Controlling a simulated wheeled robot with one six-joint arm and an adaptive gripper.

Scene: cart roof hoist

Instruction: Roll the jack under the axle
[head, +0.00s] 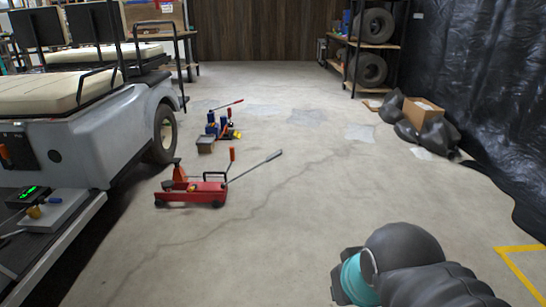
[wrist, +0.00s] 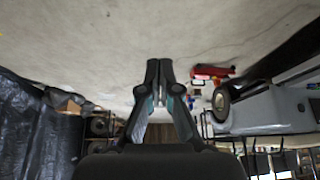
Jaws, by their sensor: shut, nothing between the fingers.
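The red floor jack (head: 195,193) stands on the concrete beside the cart (head: 125,115), clear of its side. Its long grey handle slopes up to the right, and an orange-tipped lever stands near it. The cart's wheel (head: 164,135) is behind and left of the jack. The axle is hidden under the body. In the upside-down wrist view the jack (wrist: 213,71) and wheel (wrist: 222,100) show right of my gripper (wrist: 159,66). My gripper is shut and empty, apart from the jack. In the head view only my arm shows, at the lower right.
Blue bottle jacks (head: 212,127) and small tools stand behind the jack. A shelf with tires (head: 372,68) and a cardboard box (head: 422,112) among black bags are at the back right. Yellow tape (head: 520,270) marks the right floor. The middle floor is clear.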

